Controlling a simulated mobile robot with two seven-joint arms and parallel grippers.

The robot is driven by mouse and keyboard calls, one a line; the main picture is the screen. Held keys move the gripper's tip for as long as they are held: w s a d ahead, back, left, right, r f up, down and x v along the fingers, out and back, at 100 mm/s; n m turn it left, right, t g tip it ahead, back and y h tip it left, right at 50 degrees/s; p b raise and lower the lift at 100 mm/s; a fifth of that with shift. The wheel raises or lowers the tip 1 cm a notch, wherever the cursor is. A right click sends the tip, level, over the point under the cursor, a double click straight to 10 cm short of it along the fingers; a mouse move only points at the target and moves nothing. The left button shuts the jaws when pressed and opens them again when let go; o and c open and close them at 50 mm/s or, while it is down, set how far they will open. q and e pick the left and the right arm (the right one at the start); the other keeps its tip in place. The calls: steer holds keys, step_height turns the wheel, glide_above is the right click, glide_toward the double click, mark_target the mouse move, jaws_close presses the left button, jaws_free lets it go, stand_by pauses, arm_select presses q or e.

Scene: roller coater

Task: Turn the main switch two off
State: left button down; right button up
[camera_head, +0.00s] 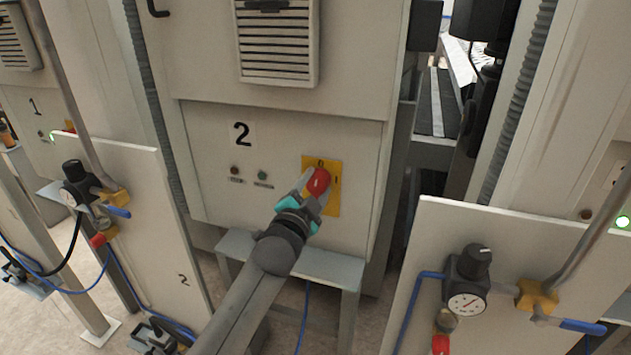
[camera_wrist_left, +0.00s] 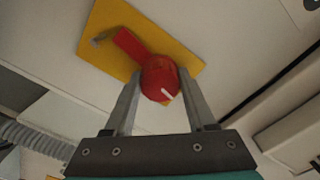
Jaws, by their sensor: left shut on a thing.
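The main switch two is a red rotary knob (camera_head: 318,181) on a yellow plate (camera_head: 334,197), on the cabinet panel marked 2 (camera_head: 242,134). My left gripper (camera_head: 312,184) reaches up to it from below and is shut on the red knob. In the left wrist view the two fingers (camera_wrist_left: 158,92) stand on either side of the red knob (camera_wrist_left: 160,78), in front of the yellow plate (camera_wrist_left: 187,62). A white mark shows on the knob's round face, and a red bar extends to its upper left. My right gripper is not in view.
A dark button (camera_head: 234,170) and a green button (camera_head: 262,175) sit left of the switch. White panels with a gauge (camera_head: 467,303), valves and blue hoses stand at the lower right and left. A grey metal stand (camera_head: 318,262) is below the cabinet.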

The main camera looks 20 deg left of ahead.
arm_select(q)
steer(key=shift+n+p, duration=0.35)
steer(key=shift+n, duration=0.65)
steer(key=shift+c, duration=1.1)
jaws_free()
steer(key=s, duration=1.5)
steer(key=shift+a, duration=0.25)
steer(key=shift+s, duration=0.1)
